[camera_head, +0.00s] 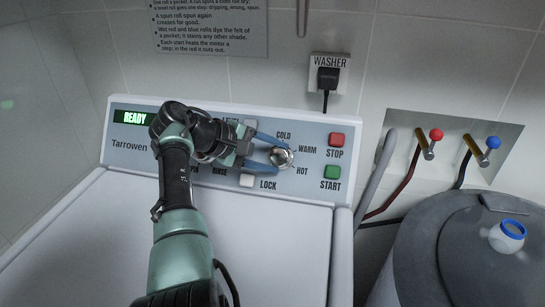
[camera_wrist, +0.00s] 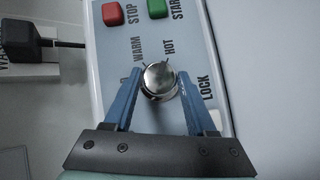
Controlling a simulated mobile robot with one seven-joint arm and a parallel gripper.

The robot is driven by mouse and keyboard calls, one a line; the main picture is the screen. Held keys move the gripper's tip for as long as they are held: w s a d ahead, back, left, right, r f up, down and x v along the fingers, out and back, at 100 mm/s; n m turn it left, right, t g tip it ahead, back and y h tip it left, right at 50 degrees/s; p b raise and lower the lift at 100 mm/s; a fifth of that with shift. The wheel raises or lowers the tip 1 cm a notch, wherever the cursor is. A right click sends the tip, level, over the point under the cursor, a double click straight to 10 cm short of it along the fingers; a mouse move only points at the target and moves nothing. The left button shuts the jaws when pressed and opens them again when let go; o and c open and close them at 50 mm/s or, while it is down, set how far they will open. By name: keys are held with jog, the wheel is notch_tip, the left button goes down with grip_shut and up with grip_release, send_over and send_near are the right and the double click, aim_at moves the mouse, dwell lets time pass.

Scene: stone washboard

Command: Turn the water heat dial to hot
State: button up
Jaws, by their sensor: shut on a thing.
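The water heat dial (camera_head: 284,158) is a round silver knob on the washer's panel, with COLD, WARM and HOT printed around its right side. It also shows in the wrist view (camera_wrist: 158,79). My gripper (camera_head: 277,155) reaches it from the left. Its two blue fingers lie on opposite sides of the knob and are shut on it; it also shows in the wrist view (camera_wrist: 160,74). In the wrist view a small dark line at the knob's rim lies near the HOT label (camera_wrist: 169,46). I cannot tell whether it is the knob's pointer or a panel tick.
A red STOP button (camera_head: 336,140) and a green START button (camera_head: 332,172) sit right of the dial. A white LOCK button (camera_head: 247,180) is below left. The READY display (camera_head: 131,118) is lit. A grey drum (camera_head: 420,245) stands right of the washer.

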jog(key=shift+m, duration=0.5)
jog(key=o, duration=1.4)
jog(key=v, duration=1.3)
jog(key=shift+w+d+r, duration=0.15)
jog(key=shift+w+r, duration=0.1)
jog(key=shift+r, duration=0.05)
jog(key=shift+g, duration=0.3)
